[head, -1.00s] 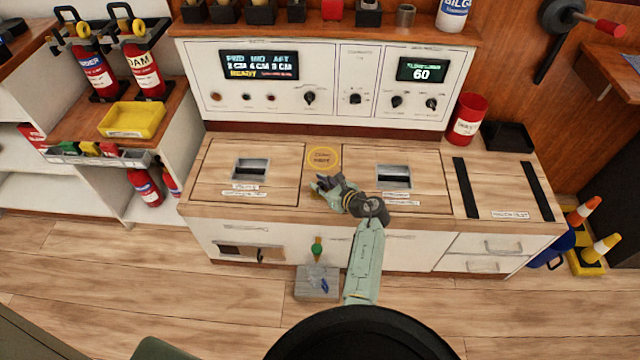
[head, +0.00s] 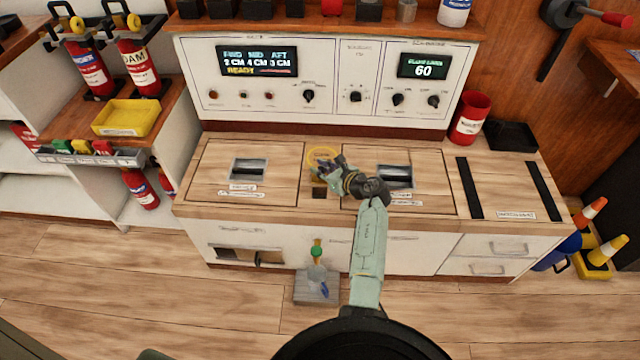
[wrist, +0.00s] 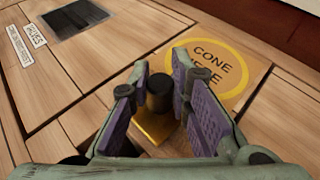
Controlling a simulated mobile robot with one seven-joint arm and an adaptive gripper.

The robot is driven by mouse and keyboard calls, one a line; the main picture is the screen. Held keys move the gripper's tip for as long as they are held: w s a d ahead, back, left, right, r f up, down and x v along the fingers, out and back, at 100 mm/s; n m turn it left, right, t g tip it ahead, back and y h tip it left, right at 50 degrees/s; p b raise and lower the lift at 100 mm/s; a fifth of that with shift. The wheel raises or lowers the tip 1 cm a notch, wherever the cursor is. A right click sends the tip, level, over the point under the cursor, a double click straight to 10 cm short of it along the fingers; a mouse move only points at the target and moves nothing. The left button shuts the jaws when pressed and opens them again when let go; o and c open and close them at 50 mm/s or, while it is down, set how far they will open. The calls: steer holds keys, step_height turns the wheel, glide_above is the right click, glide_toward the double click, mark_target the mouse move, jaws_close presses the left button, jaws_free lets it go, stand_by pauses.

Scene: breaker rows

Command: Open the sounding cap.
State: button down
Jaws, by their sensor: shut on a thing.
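The sounding cap shows in the wrist view as a brass plate (wrist: 157,131) with a short dark cylindrical knob (wrist: 160,93). My gripper (wrist: 163,97) has its two purple-padded fingers on either side of the knob and is shut on it. In the head view my gripper (head: 325,172) is low over the worktop, just in front of the yellow "CONE HERE" ring (head: 323,153), which it partly covers. A small dark square opening (head: 319,193) shows in the worktop just in front of the fingers. The fingers hide most of the cap in the head view.
Worktop panels with recessed handles lie left (head: 249,168) and right (head: 395,176) of the ring. The control panel (head: 330,82) rises behind. A red can (head: 469,118) and a black tray (head: 511,135) stand at the back right. A yellow tray (head: 125,118) sits on the left shelf.

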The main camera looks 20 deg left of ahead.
steer(key=shift+w, duration=0.25)
steer(key=c, duration=1.5)
jaws_free()
steer(key=shift+o, duration=0.2)
steer(key=v, duration=1.2)
